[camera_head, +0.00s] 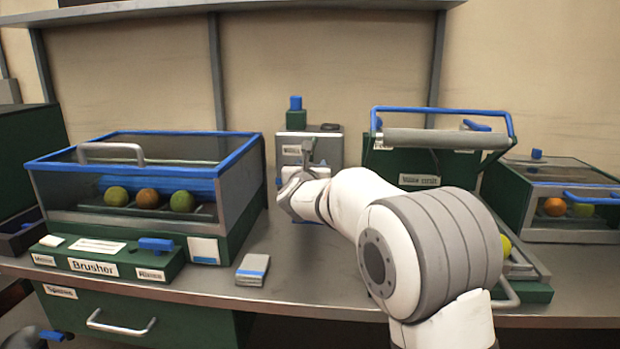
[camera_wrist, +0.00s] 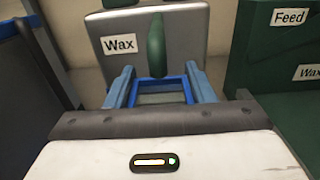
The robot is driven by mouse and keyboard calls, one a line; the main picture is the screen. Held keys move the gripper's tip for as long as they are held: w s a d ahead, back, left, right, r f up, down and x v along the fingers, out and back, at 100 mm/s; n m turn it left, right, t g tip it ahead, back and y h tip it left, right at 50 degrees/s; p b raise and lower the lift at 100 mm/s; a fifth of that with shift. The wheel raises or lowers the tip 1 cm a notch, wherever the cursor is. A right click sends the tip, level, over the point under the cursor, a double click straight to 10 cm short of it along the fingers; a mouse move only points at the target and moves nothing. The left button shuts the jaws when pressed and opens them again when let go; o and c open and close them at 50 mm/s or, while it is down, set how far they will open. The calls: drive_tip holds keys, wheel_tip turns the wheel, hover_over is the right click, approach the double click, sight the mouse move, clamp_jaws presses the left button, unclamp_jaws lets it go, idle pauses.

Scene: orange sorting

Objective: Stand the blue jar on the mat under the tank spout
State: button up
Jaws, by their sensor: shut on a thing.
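The blue jar (camera_wrist: 189,88) shows in the wrist view as a square bright-blue rim with a greyish inside. My gripper (camera_wrist: 161,88) is shut on it, with one finger at each side. In the head view my gripper (camera_head: 290,190) is in front of the tank, and I cannot make out the jar clearly there. The grey tank (camera_wrist: 185,35) is labelled Wax; it also stands at the back in the head view (camera_head: 328,150). A green rounded part, perhaps the spout (camera_wrist: 156,45), hangs in front of it, just beyond the jar. I cannot make out the mat.
The brusher (camera_head: 240,190) with several fruits stands at the left. A green feed unit (camera_head: 390,165) is close at the right of the tank, and another case (camera_head: 570,230) is farther right. A small grey and blue block (camera_head: 252,270) lies on the counter (camera_head: 320,290).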

drive_tip(key=shift+w+f+b, duration=0.3)
drive_tip(key=shift+f, duration=0.55)
drive_tip(key=shift+w+f+b, duration=0.25)
drive_tip(key=shift+f, duration=0.6)
drive_tip(key=shift+f, duration=0.2)
drive_tip(key=o, duration=1.2)
drive_tip(key=shift+r, duration=0.15)
